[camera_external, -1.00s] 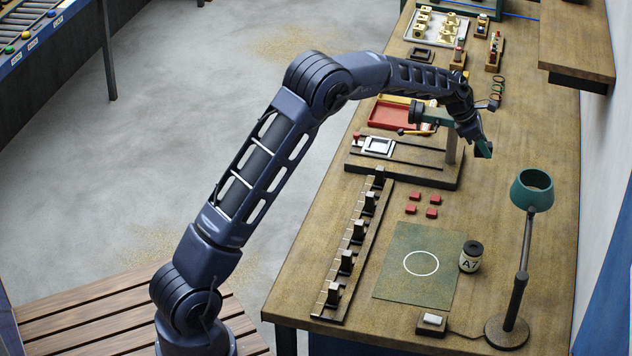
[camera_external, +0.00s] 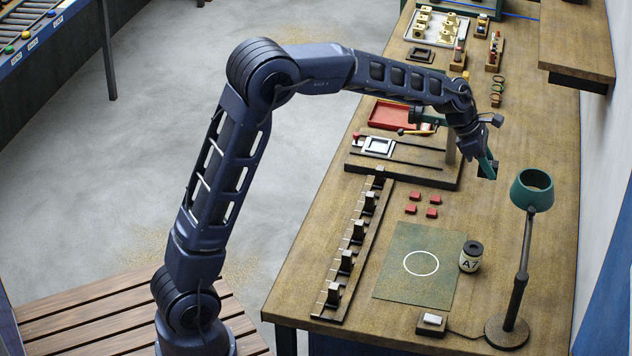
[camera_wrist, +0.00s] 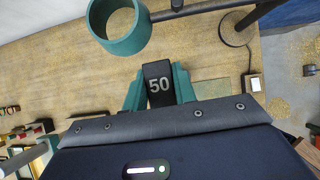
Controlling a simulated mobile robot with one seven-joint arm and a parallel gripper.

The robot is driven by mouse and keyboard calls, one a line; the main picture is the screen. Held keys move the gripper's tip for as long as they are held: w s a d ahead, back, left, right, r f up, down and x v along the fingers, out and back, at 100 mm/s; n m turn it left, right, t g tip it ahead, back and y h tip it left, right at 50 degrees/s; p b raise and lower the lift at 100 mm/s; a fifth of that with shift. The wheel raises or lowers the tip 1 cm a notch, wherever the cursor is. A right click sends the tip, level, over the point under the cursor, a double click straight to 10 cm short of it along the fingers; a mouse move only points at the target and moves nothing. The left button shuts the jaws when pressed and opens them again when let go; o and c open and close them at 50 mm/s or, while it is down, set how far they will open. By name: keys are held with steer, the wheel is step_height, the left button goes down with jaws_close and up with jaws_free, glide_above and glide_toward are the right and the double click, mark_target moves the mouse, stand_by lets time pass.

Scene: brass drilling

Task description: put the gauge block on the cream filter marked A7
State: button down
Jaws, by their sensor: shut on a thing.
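The gauge block (camera_wrist: 159,84) is a dark block marked 50. In the wrist view it sits between the green fingers of my gripper (camera_wrist: 160,92), which is shut on it. In the external view my gripper (camera_external: 487,168) is above the right part of the bench, behind the lamp, pointing down; the block cannot be made out there.
A lamp with a green shade (camera_external: 531,188) stands right of the filter; its shade (camera_wrist: 117,28) shows in the wrist view. The green mat (camera_external: 400,285) bears a white circle. Several red blocks (camera_external: 411,209) lie behind it. A slotted rack (camera_external: 349,262) runs along the left.

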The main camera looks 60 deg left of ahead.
steer(key=s+d, duration=0.2)
glide_toward(482, 249)
steer(key=x, duration=0.4)
steer(key=shift+w+d+f, duration=0.15)
steer(key=shift+w+d, duration=0.2)
steer(key=shift+f, duration=0.5)
steer(key=c, duration=1.1)
jaws_free()
steer(key=shift+r, duration=0.1)
